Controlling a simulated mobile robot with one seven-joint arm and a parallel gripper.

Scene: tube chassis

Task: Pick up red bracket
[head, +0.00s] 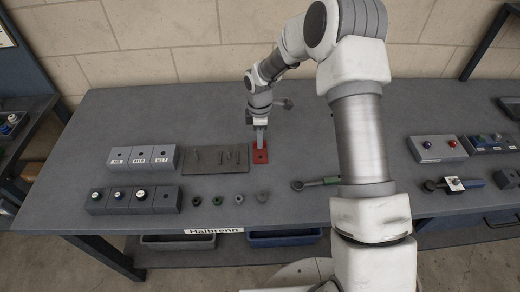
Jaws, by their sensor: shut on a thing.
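The red bracket (261,156) is a small flat red piece with a dark hole, at the middle of the grey table, just right of a dark flat plate. My gripper (261,140) points down onto it and is shut on its far part. The fingertips are small and partly merge with the bracket in this view. I cannot tell whether the bracket touches the table or is slightly raised.
The dark plate (216,159) with small pins lies left of the bracket. Labelled grey blocks (144,157) and blocks with knobs (134,199) stand further left. Several small round parts (218,201) lie in front. A wrench-like tool (315,183) lies to the right, near my arm.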

